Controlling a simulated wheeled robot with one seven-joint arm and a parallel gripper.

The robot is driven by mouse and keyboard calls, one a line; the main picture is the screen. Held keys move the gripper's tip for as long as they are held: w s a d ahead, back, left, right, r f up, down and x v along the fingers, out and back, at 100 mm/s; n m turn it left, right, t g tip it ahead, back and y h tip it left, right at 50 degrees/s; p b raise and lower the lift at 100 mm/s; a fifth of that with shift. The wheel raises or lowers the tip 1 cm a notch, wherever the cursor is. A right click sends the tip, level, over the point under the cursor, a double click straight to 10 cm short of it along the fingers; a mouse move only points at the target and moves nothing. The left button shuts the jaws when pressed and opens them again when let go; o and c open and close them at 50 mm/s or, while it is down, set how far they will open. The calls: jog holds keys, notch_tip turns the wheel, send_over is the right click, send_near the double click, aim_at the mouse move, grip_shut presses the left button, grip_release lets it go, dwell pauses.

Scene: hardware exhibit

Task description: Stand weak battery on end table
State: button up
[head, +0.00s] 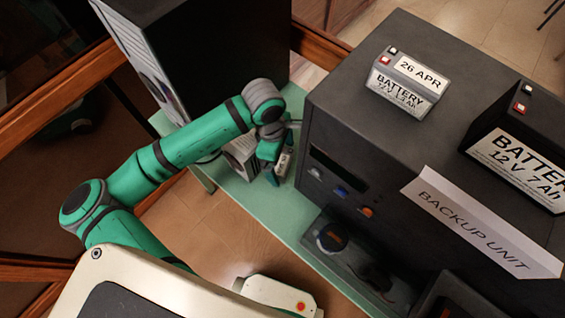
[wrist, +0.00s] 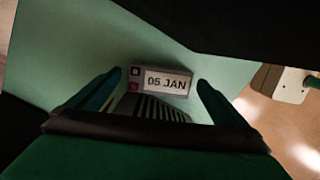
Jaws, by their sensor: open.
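A small grey battery labelled "05 JAN" (wrist: 165,80), with a red and a dark terminal, is between my gripper's spread fingers in the wrist view. In the head view my gripper (head: 275,167) reaches down by the backup unit's left side, and the battery (head: 284,160) shows partly beside the fingers. The fingers are open, with a gap on each side of the battery. Below is a pale green tabletop (head: 238,198); whether it is the end table is unclear. Another small battery, labelled "26 APR" (head: 406,83), stands on the backup unit. No label reads "weak".
The dark backup unit (head: 375,150) stands close on the right. A larger black battery (head: 520,150) is on it. A tall black cabinet (head: 210,70) stands behind my arm. A striped, vented object (head: 240,152) is left of my gripper. The green tabletop's front strip is clear.

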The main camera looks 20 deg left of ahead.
jog(key=shift+c, duration=0.2)
jog(key=c, duration=1.6)
jog(key=shift+o, duration=0.2)
